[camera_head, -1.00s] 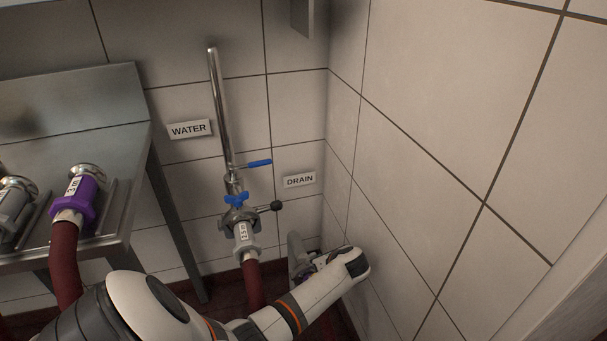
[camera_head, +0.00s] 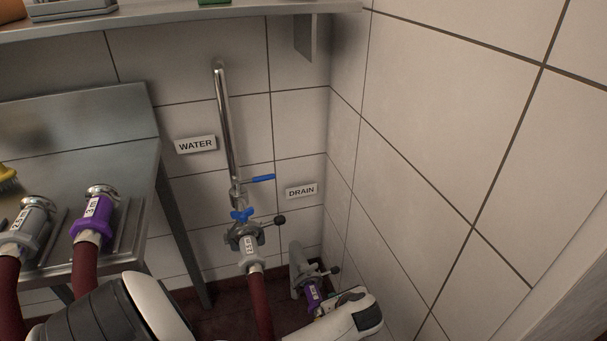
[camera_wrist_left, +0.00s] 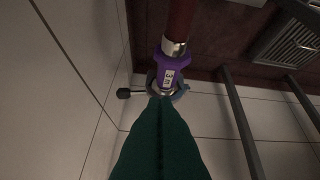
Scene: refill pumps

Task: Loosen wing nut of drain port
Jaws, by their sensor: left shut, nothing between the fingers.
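The drain port (camera_head: 297,262) is low in the corner under the DRAIN sign (camera_head: 302,190), with a purple hose coupling (camera_head: 313,295) clamped to it. In the left wrist view the purple coupling (camera_wrist_left: 172,72) joins a dark red hose. A clamp ring sits at its end, with a black ball-ended handle (camera_wrist_left: 124,93) pointing left. I cannot make out a wing nut on this clamp; my fingers cover part of it. My left gripper (camera_wrist_left: 162,102) has dark green fingers pressed together, empty, their tips in front of the clamp; contact is unclear. My right gripper is not in view.
The water pipe (camera_head: 225,125) stands left of the drain, with a blue valve lever, blue wing nut (camera_head: 241,215) and grey hose coupling (camera_head: 250,248). A steel table (camera_head: 140,170) is at left, a shelf (camera_head: 170,20) above. The tiled wall (camera_head: 430,150) closes the right side.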

